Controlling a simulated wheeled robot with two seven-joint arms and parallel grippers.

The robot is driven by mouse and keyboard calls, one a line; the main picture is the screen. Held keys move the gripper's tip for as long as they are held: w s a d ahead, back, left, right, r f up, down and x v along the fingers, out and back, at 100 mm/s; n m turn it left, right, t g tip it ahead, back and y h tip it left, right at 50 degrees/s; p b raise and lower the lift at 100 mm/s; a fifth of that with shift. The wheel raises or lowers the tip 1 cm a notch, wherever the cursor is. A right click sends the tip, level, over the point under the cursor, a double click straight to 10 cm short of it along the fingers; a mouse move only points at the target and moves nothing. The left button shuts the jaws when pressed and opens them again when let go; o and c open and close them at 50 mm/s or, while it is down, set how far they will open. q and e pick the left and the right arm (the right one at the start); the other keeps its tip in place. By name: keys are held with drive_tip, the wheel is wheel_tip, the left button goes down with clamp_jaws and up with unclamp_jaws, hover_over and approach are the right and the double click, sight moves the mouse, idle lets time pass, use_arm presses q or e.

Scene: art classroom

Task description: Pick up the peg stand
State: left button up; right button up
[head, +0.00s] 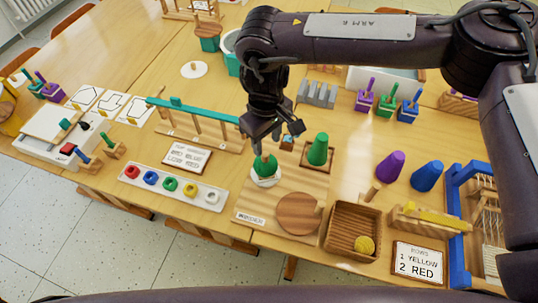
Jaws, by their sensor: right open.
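My right gripper (272,147) reaches down from above over the wooden board (262,207). It is open and sits just above a green cone (265,166) on a white round base (266,182); its fingers partly cover the cone's top. I cannot tell for sure which thing is the peg stand. Small blocks with upright pegs stand at the back right: a purple one (364,99), a green one (386,104) and a blue one (408,108). Wooden blocks with pegs (112,147) also stand at the left. My left gripper is not in view.
A second green cone (318,149) stands close right of the gripper. A round wooden disc (298,213), a wooden tray (341,226) with a yellow ball, and purple (390,166) and blue (427,176) cones are nearby. A rack of coloured rings (172,188) lies left.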

sight(266, 154)
drive_tip(key=f, duration=0.1)
drive_tip(key=s+f+p, duration=0.1)
drive_tip(key=shift+a+f, duration=0.15)
drive_tip(key=shift+f, duration=0.2)
drive_tip(key=f, duration=0.3)
drive_tip(key=shift+w+f+p, duration=0.3)
drive_tip(key=shift+w+p, duration=0.05)
drive_tip(key=shift+s+f, duration=0.1)
drive_tip(key=c, duration=0.9)
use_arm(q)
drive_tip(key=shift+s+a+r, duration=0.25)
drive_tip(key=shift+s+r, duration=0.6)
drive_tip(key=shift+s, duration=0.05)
use_arm(e)
clamp_jaws()
